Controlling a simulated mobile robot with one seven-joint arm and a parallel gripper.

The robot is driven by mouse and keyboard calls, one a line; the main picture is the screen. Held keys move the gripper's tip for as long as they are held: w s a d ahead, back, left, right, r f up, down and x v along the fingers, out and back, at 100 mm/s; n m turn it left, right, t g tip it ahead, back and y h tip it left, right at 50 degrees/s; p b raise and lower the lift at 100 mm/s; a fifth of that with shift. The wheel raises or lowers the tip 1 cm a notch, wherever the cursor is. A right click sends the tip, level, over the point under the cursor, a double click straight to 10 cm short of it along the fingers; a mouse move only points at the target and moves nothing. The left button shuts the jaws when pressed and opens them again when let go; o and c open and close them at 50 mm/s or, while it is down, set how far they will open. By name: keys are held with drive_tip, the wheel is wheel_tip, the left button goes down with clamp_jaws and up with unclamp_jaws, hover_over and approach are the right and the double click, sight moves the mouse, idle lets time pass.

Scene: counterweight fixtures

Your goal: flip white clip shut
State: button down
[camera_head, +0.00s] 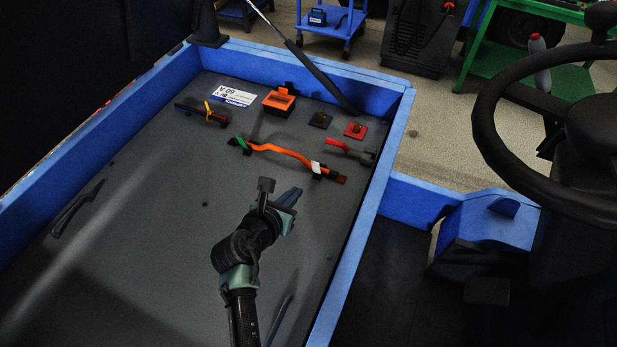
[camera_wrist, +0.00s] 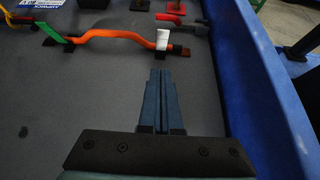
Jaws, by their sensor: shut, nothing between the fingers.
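The white clip (camera_head: 317,167) sits near the right end of an orange cable (camera_head: 280,152) on the dark grey panel. In the wrist view the white clip (camera_wrist: 162,38) stands up at the cable's right end, above a dark base. Whether it is hinged open I cannot tell for sure. My gripper (camera_head: 290,196) is below and left of the clip in the head view, apart from it. In the wrist view its blue fingers (camera_wrist: 160,76) are together and empty, pointing towards the clip with a gap between.
A green clip (camera_wrist: 50,33) is at the cable's left end. A red-handled part (camera_head: 340,146), a red square (camera_head: 355,130) and an orange box (camera_head: 279,101) lie beyond. The blue rim (camera_head: 345,255) borders the panel on the right. The panel's middle is mostly clear.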

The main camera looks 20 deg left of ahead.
sight(315, 165)
drive_tip(key=b+x, duration=0.5)
drive_tip(key=shift+w+f, duration=0.15)
drive_tip(key=shift+f, duration=0.2)
drive_tip(key=shift+w+r+b, duration=0.2)
drive_tip(key=shift+w+b, duration=0.2)
drive_tip(key=shift+w, duration=0.2)
drive_tip(key=shift+w+r+b, duration=0.25)
drive_tip(key=shift+w+b, duration=0.1)
drive_tip(key=shift+w, duration=0.25)
drive_tip(key=shift+w+d+r+b, duration=0.1)
drive_tip(key=shift+w+r+b, duration=0.25)
drive_tip(key=shift+w, duration=0.35)
drive_tip(key=shift+r+p, duration=0.15)
drive_tip(key=shift+p, duration=0.2)
